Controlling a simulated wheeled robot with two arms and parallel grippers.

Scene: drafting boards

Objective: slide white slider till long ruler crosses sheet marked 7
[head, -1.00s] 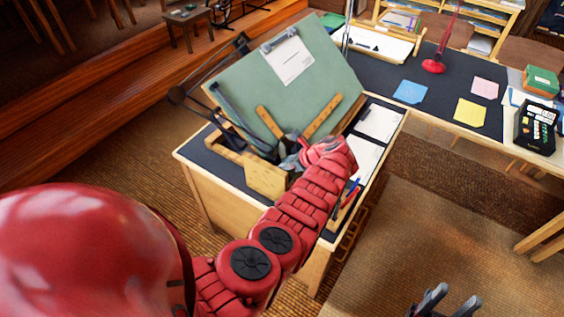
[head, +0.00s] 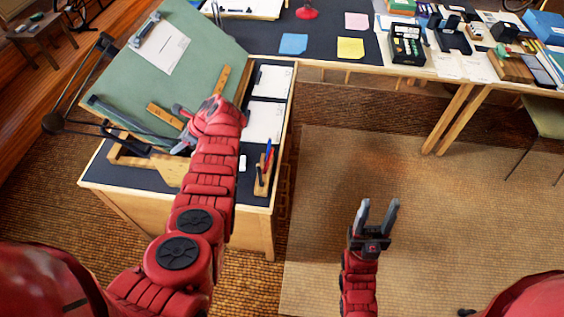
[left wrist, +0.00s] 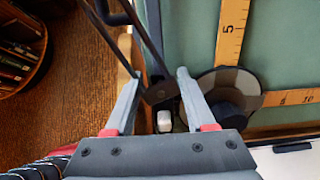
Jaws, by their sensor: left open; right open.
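The green drafting board (head: 130,75) stands tilted on a desk at the left of the head view. Two wooden ruler arms of the drafting machine lie on it, one (head: 221,80) to the right of the other (head: 164,115). In the left wrist view one ruler (left wrist: 232,35) bears a 5; the other (left wrist: 292,98) runs off right from the round grey head (left wrist: 238,92). A small white block (left wrist: 164,121), seemingly the slider, shows between the fingers of my open left gripper (left wrist: 157,78); contact is unclear. My right gripper (head: 378,205) is open and empty above the floor.
A white sheet (head: 168,52) is clipped high on the board; its marking is unreadable. Papers (head: 265,120) and a pen holder (head: 264,172) lie right of the board. A long table with blue (head: 293,44), pink and yellow sheets stands behind.

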